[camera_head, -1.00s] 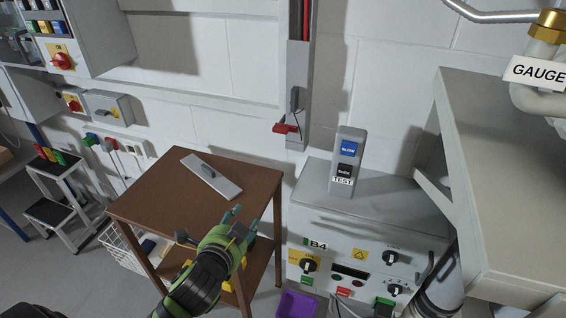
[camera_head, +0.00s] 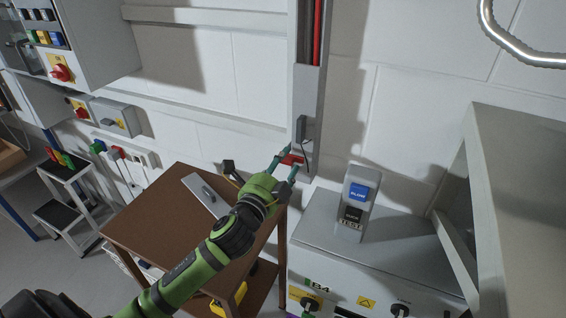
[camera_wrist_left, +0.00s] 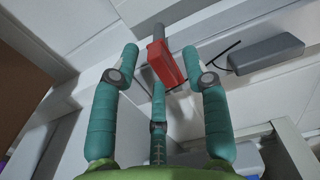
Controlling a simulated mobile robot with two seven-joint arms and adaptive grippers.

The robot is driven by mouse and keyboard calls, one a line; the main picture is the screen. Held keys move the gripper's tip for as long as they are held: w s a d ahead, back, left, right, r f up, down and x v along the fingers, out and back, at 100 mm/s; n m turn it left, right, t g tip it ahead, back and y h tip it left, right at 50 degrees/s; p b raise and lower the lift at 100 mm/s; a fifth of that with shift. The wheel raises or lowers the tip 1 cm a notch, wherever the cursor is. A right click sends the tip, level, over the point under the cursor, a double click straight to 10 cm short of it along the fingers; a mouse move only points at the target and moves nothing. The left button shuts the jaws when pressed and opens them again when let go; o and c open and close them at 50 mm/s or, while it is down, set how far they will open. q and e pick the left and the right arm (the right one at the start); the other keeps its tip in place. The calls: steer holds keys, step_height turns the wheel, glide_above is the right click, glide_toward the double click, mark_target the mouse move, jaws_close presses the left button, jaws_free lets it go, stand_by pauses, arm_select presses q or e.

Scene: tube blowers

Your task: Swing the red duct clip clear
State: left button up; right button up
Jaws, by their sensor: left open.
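The red duct clip (camera_head: 291,159) sits at the lower end of the vertical grey wall duct (camera_head: 308,95). In the left wrist view the red clip (camera_wrist_left: 163,63) is a red block on a grey rod, between and just beyond my spread fingers. My left gripper (camera_head: 287,161) is open at the clip, with teal fingers on either side of it; the left wrist view also shows the open gripper (camera_wrist_left: 166,62). I cannot tell whether a finger touches the clip. My right gripper is not in view.
A grey box (camera_wrist_left: 266,54) on a cable hangs beside the clip. The TEST switch box (camera_head: 355,203) stands on the grey B4 cabinet (camera_head: 400,262) at right. A brown table (camera_head: 160,216) with a grey plate (camera_head: 204,196) stands below my left arm.

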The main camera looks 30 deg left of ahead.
arm_select(q)
steer(key=shift+w, duration=0.15)
jaws_close()
steer(key=n+p, duration=0.1)
steer(key=n, duration=0.1)
steer(key=n+p, duration=0.1)
steer(key=n, duration=0.1)
steer(key=shift+r, duration=0.3)
steer(key=n, duration=0.1)
steer(key=n+p, duration=0.1)
steer(key=n, duration=0.1)
steer(key=n+p, duration=0.1)
steer(key=shift+r+n, duration=0.25)
steer(key=shift+n, duration=0.15)
steer(key=shift+a+r+n+p, duration=0.15)
steer(key=shift+n+p, duration=1.15)
steer(key=shift+n, duration=1)
steer(key=shift+a+r+n+p, duration=0.15)
steer(key=shift+n+p, duration=1.15)
steer(key=shift+n, duration=1)
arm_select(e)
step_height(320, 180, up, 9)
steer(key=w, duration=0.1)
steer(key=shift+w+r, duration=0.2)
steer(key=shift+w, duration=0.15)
arm_select(q)
steer(key=shift+f, duration=0.1)
